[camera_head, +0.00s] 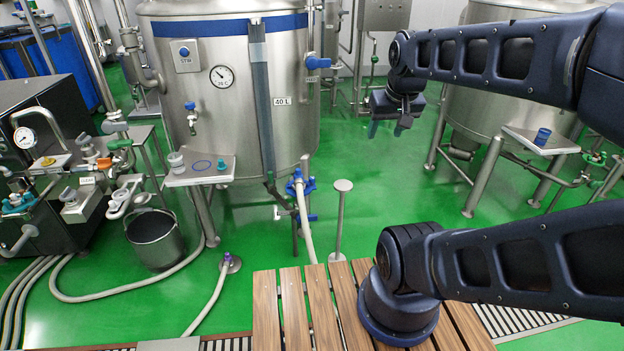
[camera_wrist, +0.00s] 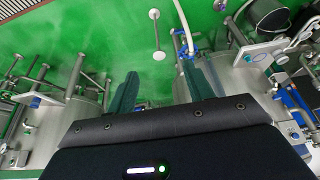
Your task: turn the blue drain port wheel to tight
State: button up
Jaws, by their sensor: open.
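The blue drain port wheel (camera_head: 300,186) sits low at the front of the large steel tank (camera_head: 180,65), beside a pale hose (camera_head: 304,225) that runs down from there. In the wrist view the blue drain fittings (camera_wrist: 184,46) show upside down, beyond the right finger. I cannot tell how tight the wheel is. My gripper (camera_head: 386,129) hangs fingers down, to the right of the tank and above and right of the wheel, clear of it. In the wrist view my gripper (camera_wrist: 160,82) has its two dark green fingers wide apart with nothing between them.
A short steel post (camera_head: 341,220) with a round top stands right of the hose. A small side table (camera_head: 200,175) and a bucket (camera_head: 155,240) are left. A second tank (camera_head: 470,110) stands behind my arm. Green floor is free between the tanks.

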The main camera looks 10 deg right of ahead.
jog(key=w+r+n, duration=0.2)
jog(key=w, duration=0.8)
jog(key=n+g, duration=0.5)
jog(key=n, duration=0.8)
send_over(312, 178)
notch_tip(312, 178, down, 45)
jog(key=f, duration=1.1)
jog(key=shift+w+f, duration=0.2)
jog(key=shift+f, duration=0.15)
jog(key=shift+c, duration=0.2)
jog(key=c, duration=0.9)
